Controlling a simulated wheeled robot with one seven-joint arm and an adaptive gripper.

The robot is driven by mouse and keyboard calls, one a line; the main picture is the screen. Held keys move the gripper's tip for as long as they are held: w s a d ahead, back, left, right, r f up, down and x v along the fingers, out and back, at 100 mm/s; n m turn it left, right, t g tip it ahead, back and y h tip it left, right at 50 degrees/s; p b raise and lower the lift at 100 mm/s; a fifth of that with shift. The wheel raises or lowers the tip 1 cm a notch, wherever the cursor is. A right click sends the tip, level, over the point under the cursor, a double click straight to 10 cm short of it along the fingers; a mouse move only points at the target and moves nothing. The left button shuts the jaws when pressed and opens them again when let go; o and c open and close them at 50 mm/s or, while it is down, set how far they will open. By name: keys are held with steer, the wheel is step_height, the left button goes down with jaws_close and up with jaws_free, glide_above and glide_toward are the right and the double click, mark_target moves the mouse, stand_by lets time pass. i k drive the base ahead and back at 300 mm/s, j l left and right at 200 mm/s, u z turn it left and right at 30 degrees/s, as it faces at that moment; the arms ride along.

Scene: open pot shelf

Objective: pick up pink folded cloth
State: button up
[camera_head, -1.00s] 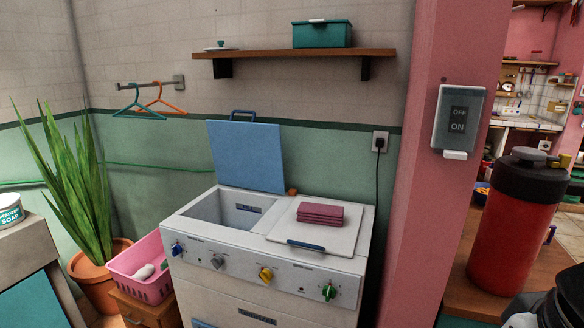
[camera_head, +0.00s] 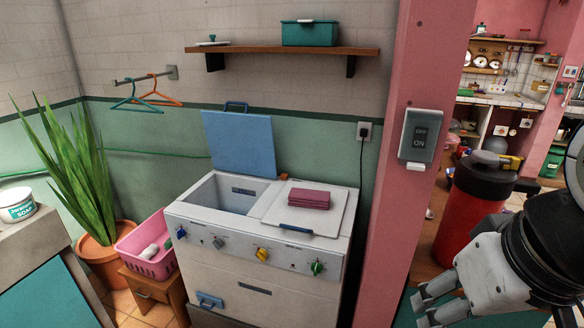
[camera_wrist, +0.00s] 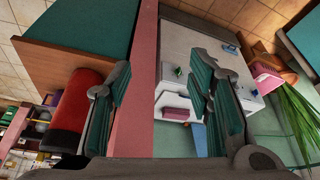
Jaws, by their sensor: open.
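The pink folded cloth (camera_head: 309,198) lies flat on the closed right-hand lid of the white washing machine (camera_head: 262,288). In the wrist view the cloth (camera_wrist: 176,113) shows beyond my gripper, close to the left of one finger. My gripper (camera_head: 435,300) is at the lower right in the head view, well to the right of the machine and apart from the cloth. In the wrist view my gripper (camera_wrist: 160,95) has its two fingers spread wide, with nothing between them.
A pink wall edge (camera_head: 392,150) stands between the machine and the red bottle (camera_head: 462,215), which is close to my arm. The machine's left tub is open with its blue lid (camera_head: 238,143) raised. A shelf (camera_head: 290,50) hangs above.

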mark_target(297, 197)
steer(key=i+j+z, duration=0.1)
steer(key=i+j, duration=0.15)
steer(key=i+j+z, duration=0.1)
steer(key=j, duration=0.3)
steer(key=i+j+z, duration=0.15)
steer(key=i+j, duration=0.15)
steer(key=i+j+z, duration=0.1)
steer(key=j, duration=0.35)
steer(key=i+j+z, duration=0.1)
steer(key=i+j, duration=0.15)
steer(key=j, duration=0.15)
steer(key=i+j+z, duration=0.1)
steer(key=j, duration=0.3)
